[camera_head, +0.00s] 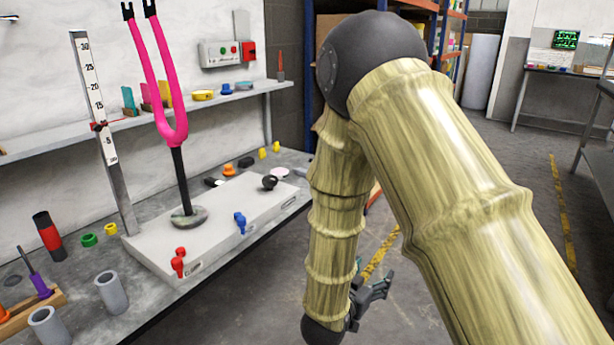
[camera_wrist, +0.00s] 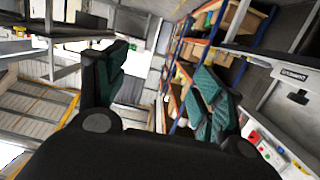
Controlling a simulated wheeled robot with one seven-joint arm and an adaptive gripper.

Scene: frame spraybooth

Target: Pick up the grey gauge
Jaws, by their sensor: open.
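A tall grey gauge (camera_head: 104,125) with a numbered white scale and a small red slider stands upright at the left in the head view. It is beside the pale block on the bench and rises past the shelf edge. My gripper (camera_head: 374,290) hangs low over the floor, right of the bench and well apart from the gauge, partly hidden by my arm. In the wrist view my gripper (camera_wrist: 160,88) is open, with its green-padded fingers apart and nothing between them. I cannot make out the gauge in the wrist view.
The workbench (camera_head: 120,292) holds a pale block (camera_head: 215,225) carrying a pink fork on a black stem (camera_head: 165,75). Grey tubes (camera_head: 111,291) and a red-black cylinder (camera_head: 48,236) stand front left. A wall shelf (camera_head: 190,105) overhangs the bench.

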